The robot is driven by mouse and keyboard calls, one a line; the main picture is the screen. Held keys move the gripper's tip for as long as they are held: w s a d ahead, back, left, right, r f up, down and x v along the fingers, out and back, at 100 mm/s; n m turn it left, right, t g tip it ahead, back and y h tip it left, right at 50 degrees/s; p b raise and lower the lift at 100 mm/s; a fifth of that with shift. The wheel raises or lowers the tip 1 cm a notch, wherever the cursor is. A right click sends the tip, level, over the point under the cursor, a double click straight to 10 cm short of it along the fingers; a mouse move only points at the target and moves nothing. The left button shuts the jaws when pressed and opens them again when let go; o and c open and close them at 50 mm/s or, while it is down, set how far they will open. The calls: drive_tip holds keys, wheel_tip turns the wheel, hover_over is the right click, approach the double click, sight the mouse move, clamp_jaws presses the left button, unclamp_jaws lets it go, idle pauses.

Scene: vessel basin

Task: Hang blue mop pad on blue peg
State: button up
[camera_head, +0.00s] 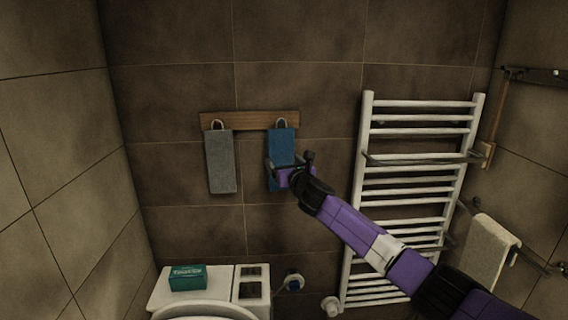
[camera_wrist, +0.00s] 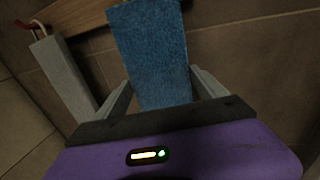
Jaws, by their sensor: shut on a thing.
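The blue mop pad (camera_head: 281,143) is upright against the wooden peg board (camera_head: 249,119), below the right-hand loop and peg area (camera_head: 280,123). My gripper (camera_head: 288,167) is shut on the lower part of the pad. In the wrist view, the blue pad (camera_wrist: 152,50) stands between my two gripper fingers (camera_wrist: 160,92). Whether the loop is around a peg, I cannot tell.
A grey pad (camera_head: 221,162) hangs at the board's left; it also shows in the wrist view (camera_wrist: 62,75). A toilet (camera_head: 205,310) with a green tissue box (camera_head: 187,278) is below.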

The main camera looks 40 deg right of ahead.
idle(0.4)
drive_tip(key=o, duration=1.3)
drive_tip(key=shift+s, duration=0.15)
drive_tip(key=v, duration=0.7)
drive_tip(key=shift+s+a, duration=0.15)
drive_tip(key=shift+s, duration=0.1)
